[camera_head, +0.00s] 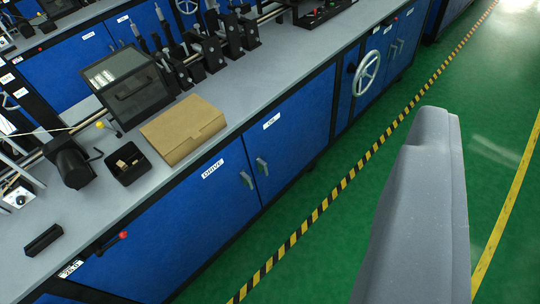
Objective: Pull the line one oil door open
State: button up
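The oil door (297,138) is a blue panel in the front of the near bench, under a small white label that seems to read OIL (271,121). It looks shut and flush with the cabinet front. Its grey upright handle (262,166) is at its left edge. Just left of it is the blue drive door (190,215), also shut, with its own handle (246,180) at its right edge. A large grey smooth part of my own arm fills the lower right, apart from the doors. No gripper fingers show.
The grey benchtop (220,85) carries a cardboard box (183,128), a dark clear-lidded case (125,88) and machinery. A handwheel (367,73) and a red-knobbed lever (123,236) stick out in front. The green floor (350,215) before the doors is clear, crossed by yellow-black tape.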

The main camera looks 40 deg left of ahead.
aim_at(290, 136)
jog(key=u, duration=0.1)
jog(key=i, duration=1.3)
jog(key=u, duration=0.1)
